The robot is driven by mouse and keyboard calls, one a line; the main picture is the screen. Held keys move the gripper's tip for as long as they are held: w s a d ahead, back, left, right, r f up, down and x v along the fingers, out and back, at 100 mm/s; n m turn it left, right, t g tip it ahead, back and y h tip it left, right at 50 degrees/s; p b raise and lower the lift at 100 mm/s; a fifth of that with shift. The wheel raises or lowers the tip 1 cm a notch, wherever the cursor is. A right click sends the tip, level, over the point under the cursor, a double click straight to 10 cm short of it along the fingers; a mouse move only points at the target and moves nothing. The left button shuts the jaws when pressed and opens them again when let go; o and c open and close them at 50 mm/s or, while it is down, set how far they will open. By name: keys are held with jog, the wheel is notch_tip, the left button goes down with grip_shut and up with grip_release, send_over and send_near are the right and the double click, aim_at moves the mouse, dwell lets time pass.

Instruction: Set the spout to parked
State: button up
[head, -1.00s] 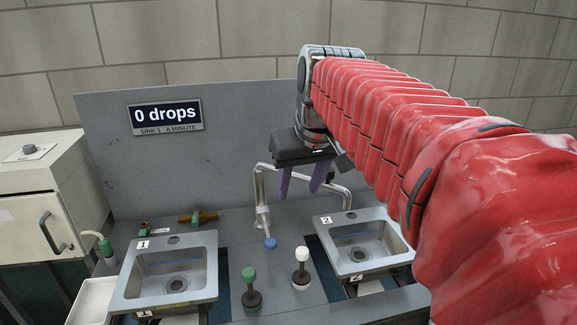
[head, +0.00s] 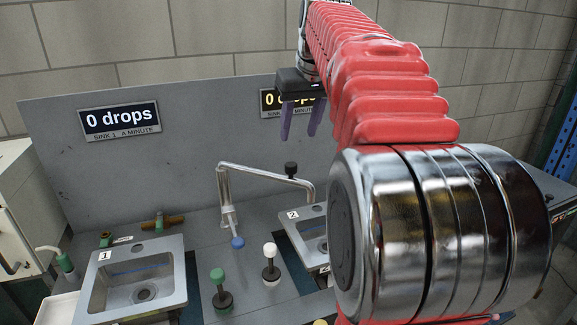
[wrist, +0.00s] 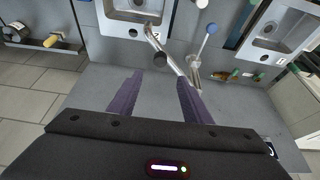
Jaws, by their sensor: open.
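The spout (head: 255,172) is a silver bent pipe rising behind the sinks. Its arm runs right with its free end by sink 2 (head: 290,235), and a black knob (head: 290,169) stands on it. My gripper (head: 300,120) is open and empty, its purple fingers pointing down, above the knob in the head view. In the wrist view, the spout (wrist: 172,58) and black knob (wrist: 160,60) appear just beyond the fingertips of my gripper (wrist: 160,80), with a gap. Sink 1 (head: 172,290) is at the left. No parked mark shows.
A blue knob (head: 238,242) is at the spout's base. Green (head: 217,275) and white (head: 270,250) knobs stand between the sinks. A grey back panel (head: 180,165) carries a "0 drops" sign (head: 120,121); a second sign (head: 270,101) is partly hidden by my arm.

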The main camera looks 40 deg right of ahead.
aim_at(290, 164)
jog(key=x, duration=1.3)
jog(key=shift+w+f, duration=0.2)
jog(key=shift+f, duration=0.1)
jog(key=shift+c, duration=0.4)
grip_shut()
jog(key=shift+a, duration=0.15)
